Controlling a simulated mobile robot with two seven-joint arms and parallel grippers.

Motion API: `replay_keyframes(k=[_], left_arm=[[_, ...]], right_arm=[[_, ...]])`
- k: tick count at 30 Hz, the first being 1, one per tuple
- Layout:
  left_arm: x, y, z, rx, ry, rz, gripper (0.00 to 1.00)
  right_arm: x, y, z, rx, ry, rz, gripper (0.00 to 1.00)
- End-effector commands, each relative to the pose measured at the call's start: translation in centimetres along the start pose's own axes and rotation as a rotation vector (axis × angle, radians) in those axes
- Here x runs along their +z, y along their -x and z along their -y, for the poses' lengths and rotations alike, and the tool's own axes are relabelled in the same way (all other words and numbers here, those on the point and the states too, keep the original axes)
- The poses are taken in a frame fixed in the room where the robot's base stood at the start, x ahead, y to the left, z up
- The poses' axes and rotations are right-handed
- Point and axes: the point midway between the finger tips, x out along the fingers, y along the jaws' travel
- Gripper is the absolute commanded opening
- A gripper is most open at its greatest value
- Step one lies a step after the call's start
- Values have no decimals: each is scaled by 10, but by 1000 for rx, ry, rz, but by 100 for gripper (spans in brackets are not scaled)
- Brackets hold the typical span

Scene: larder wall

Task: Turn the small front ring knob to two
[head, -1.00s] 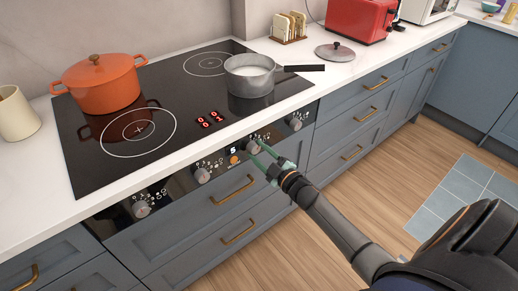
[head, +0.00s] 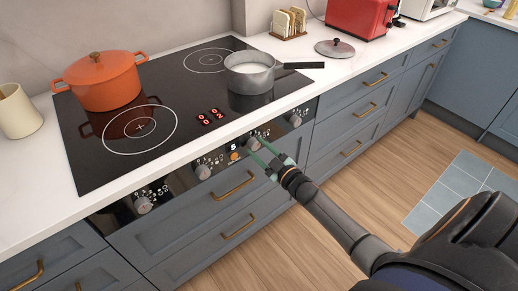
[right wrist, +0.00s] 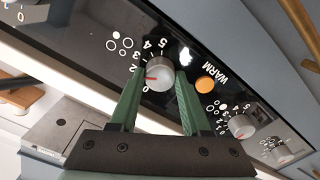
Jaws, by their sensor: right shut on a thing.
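The small front ring knob (head: 253,143) is a grey dial on the black control strip of the stove front, third from the left in the head view. My right gripper (head: 262,154) is shut on it, coming from the lower right. In the right wrist view the knob (right wrist: 159,75) sits between the green fingertips. Its red mark points left, toward the low numbers, around 1 and 2; the exact number is hard to tell. Red digits (head: 211,116) on the hob seem to include a 2. My left gripper is not in view.
Other knobs (head: 142,205) and an orange WARM button (right wrist: 205,84) are on the same strip, the button close beside the fingers. An orange pot (head: 105,83) and a grey saucepan (head: 249,78) stand on the hob. Brass drawer handles (head: 233,186) stick out below.

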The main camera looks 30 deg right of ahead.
Motion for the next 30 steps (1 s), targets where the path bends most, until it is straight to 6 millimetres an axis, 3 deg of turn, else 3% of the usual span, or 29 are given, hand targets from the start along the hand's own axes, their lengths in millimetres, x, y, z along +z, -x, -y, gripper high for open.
replay_keyframes(k=[1, 9, 20, 30], left_arm=[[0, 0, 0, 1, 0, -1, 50], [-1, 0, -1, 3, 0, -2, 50], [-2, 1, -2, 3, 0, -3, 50], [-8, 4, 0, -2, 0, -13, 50]], right_arm=[[0, 0, 0, -1, 1, 1, 50], [0, 0, 0, 0, 1, 0, 77], [0, 8, 0, 0, 1, 1, 77], [1, 69, 1, -2, 1, 3, 77]])
